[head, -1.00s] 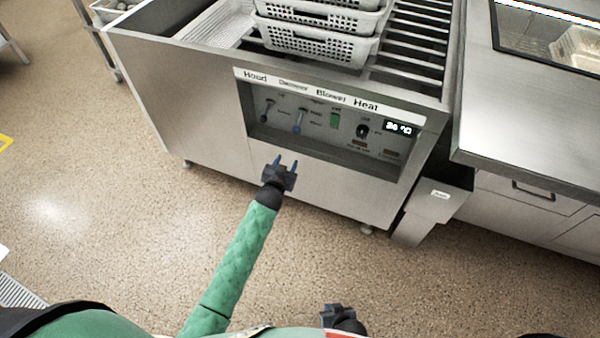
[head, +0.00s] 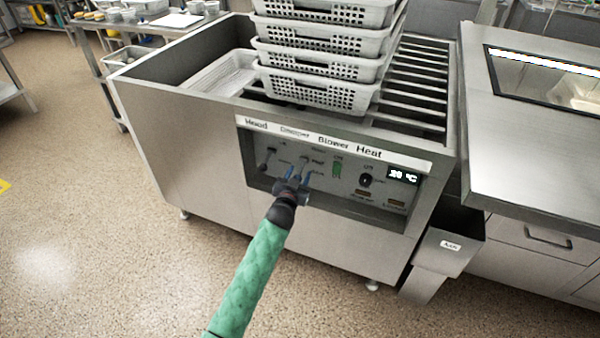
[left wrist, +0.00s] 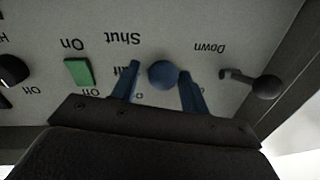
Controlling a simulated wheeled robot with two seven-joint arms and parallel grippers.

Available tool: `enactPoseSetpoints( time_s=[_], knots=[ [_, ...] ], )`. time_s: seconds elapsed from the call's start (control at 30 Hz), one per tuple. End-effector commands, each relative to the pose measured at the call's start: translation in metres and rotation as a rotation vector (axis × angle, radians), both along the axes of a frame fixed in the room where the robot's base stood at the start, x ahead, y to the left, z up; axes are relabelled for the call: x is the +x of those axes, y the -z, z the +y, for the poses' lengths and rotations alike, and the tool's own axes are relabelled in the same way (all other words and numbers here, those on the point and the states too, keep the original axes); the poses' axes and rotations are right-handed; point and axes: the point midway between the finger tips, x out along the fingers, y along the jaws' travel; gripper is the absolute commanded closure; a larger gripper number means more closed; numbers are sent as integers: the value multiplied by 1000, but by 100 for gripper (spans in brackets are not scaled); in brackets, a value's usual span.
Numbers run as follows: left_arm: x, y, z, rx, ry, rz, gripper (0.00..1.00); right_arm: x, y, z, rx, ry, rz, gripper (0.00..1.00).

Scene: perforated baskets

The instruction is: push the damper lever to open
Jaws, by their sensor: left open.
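The damper lever's blue round knob (left wrist: 162,74) shows in the left wrist view, between the two blue fingers of my left gripper (left wrist: 159,88). The fingers are apart, one on each side of the knob. The right-hand finger looks very close to the knob; I cannot tell if it touches. The upside-down labels "Shut" and "Half" stand beside the lever, and a third label is mostly hidden. In the head view my left gripper (head: 298,174) is at the control panel (head: 384,184), below the "Damper" label, and largely covers the lever. My right gripper is out of view.
The hood lever's dark knob (left wrist: 266,87) is close beside the gripper. The green blower switch (head: 337,168) and black heat knob (head: 366,180) are to the right. The panel is recessed in a steel cabinet (head: 180,140). Stacked white perforated baskets (head: 305,92) stand on top.

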Motion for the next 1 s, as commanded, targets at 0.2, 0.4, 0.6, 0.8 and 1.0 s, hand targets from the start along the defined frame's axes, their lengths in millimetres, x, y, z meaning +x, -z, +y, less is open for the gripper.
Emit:
enactPoseSetpoints(
  time_s=[0.2,0.4,0.6,0.8,1.0],
  knots=[
    [15,0,-3,-1,0,0,55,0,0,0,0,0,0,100],
    [18,0,-4,-1,0,1,55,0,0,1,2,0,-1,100],
    [17,0,-4,-1,0,1,71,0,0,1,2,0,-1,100],
    [17,0,-4,-1,0,1,100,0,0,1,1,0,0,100],
    [17,0,-3,1,-1,3,100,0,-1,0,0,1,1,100]
  ],
)
